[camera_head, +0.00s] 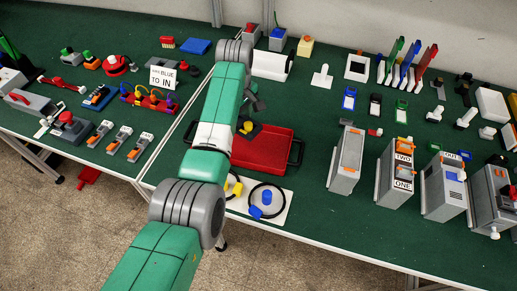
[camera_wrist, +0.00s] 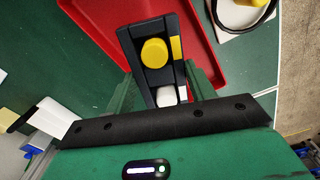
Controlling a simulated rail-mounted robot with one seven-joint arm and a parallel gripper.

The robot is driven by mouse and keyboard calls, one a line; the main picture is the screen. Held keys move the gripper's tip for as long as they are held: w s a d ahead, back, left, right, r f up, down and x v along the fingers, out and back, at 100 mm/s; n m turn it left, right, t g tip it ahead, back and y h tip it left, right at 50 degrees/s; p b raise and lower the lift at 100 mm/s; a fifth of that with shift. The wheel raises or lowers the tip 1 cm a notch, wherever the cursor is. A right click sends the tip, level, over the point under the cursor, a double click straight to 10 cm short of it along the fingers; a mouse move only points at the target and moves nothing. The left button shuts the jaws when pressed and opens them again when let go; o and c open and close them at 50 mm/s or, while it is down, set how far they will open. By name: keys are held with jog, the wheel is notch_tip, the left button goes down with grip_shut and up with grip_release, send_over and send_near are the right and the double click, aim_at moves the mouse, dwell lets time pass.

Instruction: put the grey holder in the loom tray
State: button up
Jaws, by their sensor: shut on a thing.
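The dark grey holder (camera_wrist: 158,78), with a round yellow cap and a yellow strip, is between the green fingers of my gripper (camera_wrist: 166,92) in the wrist view. My gripper is shut on it. In the head view the holder (camera_head: 253,132) shows as a dark piece with yellow, partly behind my arm. The red tray (camera_head: 283,134) with dark handles is the only open tray I see there; it lies below or just behind the holder. The tray (camera_wrist: 212,70) also shows in the wrist view, empty where visible. The gap between holder and tray floor is hard to tell.
A white board (camera_head: 280,219) with black cable loops and blue and yellow pieces lies at the tray's near side. Grey boxes (camera_head: 346,160) stand to the right. Clear green table lies right of the tray.

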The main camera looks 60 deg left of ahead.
aim_at(243, 146)
jog(key=shift+w+r, duration=0.15)
jog(key=shift+w, duration=0.1)
notch_tip(243, 146, down, 10)
jog(key=b, duration=0.3)
jog(key=shift+s, duration=0.1)
jog(key=shift+f+b, duration=0.25)
jog(key=shift+b, duration=0.05)
jog(key=o, duration=1.2)
jog(key=shift+r, duration=0.1)
notch_tip(243, 146, up, 12)
jog(key=p, duration=0.4)
jog(key=shift+r, duration=0.15)
